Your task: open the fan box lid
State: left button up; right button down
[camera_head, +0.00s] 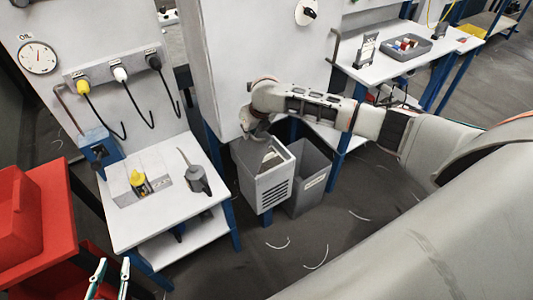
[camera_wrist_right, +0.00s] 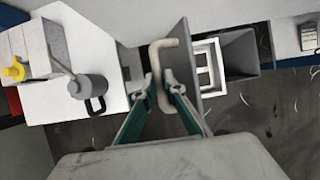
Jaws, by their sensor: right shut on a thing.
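The grey fan box (camera_head: 274,186), with a slotted front, stands low beside the tall white machine housing in the head view. Its top looks open, and a pale part shows inside. My right gripper (camera_wrist_right: 164,88) is shut on a beige bar handle (camera_wrist_right: 162,68) in the wrist view. A grey panel (camera_wrist_right: 183,42) stands right behind the handle, beside a white frame (camera_wrist_right: 197,66); I take the panel to be the lid, tilted up. In the head view the right wrist hides the grip. My left gripper (camera_head: 109,274) is open and empty at the bottom left.
A grey bin (camera_head: 314,174) stands right of the fan box. A white table (camera_head: 125,232) with a grey can (camera_head: 197,180) and a yellow-topped item (camera_head: 138,179) is at left. A red case (camera_head: 18,215) lies further left. Floor in front is mostly free.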

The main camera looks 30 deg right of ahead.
jog(key=a+p, duration=0.3)
jog(key=a, duration=0.4)
jog(key=shift+s, duration=0.25)
jog(key=c, duration=1.8)
grip_release()
jog(key=shift+r, duration=0.1)
jog(key=shift+o, duration=0.2)
jog(key=shift+d, duration=0.15)
